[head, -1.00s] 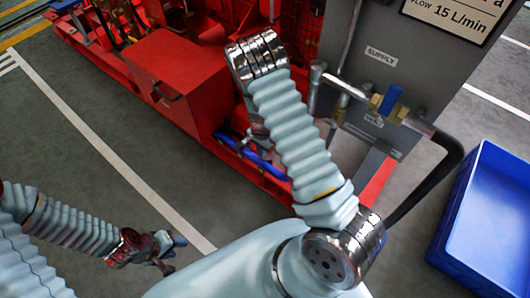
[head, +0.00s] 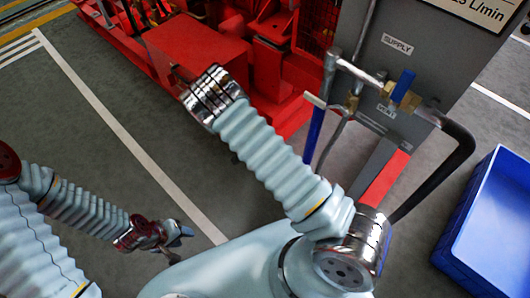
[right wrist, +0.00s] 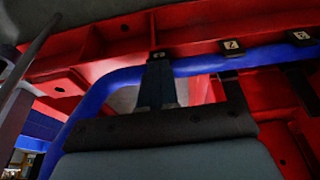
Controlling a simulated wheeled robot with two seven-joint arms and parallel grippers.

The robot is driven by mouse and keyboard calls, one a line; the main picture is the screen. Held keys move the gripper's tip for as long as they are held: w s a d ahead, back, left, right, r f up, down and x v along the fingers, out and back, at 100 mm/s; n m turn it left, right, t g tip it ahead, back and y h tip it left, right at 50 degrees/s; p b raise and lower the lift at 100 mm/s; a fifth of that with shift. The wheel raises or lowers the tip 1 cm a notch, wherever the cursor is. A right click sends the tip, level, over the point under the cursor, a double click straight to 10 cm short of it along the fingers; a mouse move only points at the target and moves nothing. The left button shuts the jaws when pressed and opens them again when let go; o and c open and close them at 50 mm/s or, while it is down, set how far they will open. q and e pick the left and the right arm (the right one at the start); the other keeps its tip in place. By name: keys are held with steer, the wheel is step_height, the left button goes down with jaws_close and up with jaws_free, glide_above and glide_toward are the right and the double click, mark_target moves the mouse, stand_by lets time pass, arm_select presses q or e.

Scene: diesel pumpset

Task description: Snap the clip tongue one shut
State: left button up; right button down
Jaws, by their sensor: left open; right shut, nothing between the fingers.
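In the right wrist view a blue hose (right wrist: 115,82) runs along a red frame, with small dark clips on it. The clip with a tag that seems to read 1 (right wrist: 158,55) is partly covered by my right gripper (right wrist: 158,72). That gripper is shut and empty, its fingertips at or just below this clip. I cannot tell whether they touch, and its tongue cannot be made out. Clips tagged 2 (right wrist: 232,45) and 3 (right wrist: 300,36) sit further right, each with a dark strip hanging below. In the head view my left gripper (head: 172,247) is open and empty above the floor; my arm hides the right one.
The red pumpset (head: 200,45) stands at the back. A grey panel (head: 440,60) with supply pipework and a blue-handled valve (head: 403,87) stands right of my arm. A blue crate (head: 490,225) is at the right edge. The floor at left is clear.

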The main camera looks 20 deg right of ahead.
steer(key=shift+d, duration=0.1)
steer(key=shift+w+d+r, duration=0.25)
steer(key=shift+w+d, duration=0.1)
steer(key=shift+d, duration=0.3)
